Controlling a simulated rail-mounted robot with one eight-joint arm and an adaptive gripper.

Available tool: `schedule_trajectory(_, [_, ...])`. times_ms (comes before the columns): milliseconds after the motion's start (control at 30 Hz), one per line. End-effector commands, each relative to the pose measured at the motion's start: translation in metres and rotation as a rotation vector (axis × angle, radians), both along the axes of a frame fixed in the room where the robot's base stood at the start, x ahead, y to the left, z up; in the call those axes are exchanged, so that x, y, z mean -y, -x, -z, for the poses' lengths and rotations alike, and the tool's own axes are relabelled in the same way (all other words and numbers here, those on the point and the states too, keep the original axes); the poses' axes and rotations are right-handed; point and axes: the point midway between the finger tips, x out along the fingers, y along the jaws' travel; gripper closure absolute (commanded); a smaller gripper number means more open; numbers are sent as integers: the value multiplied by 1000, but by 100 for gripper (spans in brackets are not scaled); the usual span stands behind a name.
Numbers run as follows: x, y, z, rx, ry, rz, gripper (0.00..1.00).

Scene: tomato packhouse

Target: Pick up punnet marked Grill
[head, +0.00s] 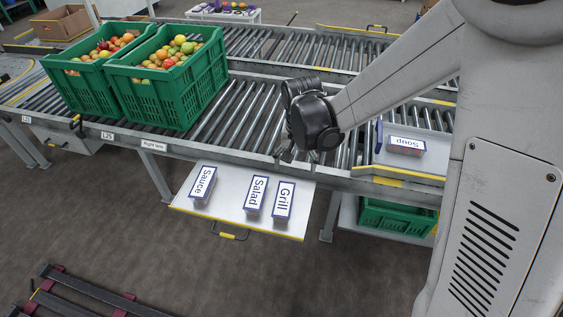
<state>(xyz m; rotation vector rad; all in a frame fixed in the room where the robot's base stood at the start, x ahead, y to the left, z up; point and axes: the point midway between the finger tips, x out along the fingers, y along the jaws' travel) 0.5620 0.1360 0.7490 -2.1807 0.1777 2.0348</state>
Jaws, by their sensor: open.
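The punnet marked Grill (284,200) has a white label with a blue border. It sits at the right of a row of punnets on a pale pull-out shelf (227,215) at the front of the conveyor. The punnet marked Salad (256,196) is close on its left, and the punnet marked Sauce (202,186) is further left. My gripper (285,154) hangs above and behind the Grill punnet, near the conveyor's front edge. It is apart from the punnets and appears empty. Its fingers are small and partly hidden in this view.
A punnet marked Soup (407,146) lies on a separate tray at the right. Two green crates of tomatoes (165,97) stand on the roller conveyor at the left. Another green crate (388,218) is below at the right. The shelf is clear between Sauce and Salad.

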Motion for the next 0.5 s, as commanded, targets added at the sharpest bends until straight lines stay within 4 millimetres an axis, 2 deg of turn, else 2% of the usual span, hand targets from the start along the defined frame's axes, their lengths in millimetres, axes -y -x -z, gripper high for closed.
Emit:
schedule_trajectory(33, [-6,-4,16,-15,3,3,30])
schedule_trajectory(200, [-18,-8,48,-55,12,19,30])
schedule_trajectory(500, [-22,-9,81,-73,18,27,30])
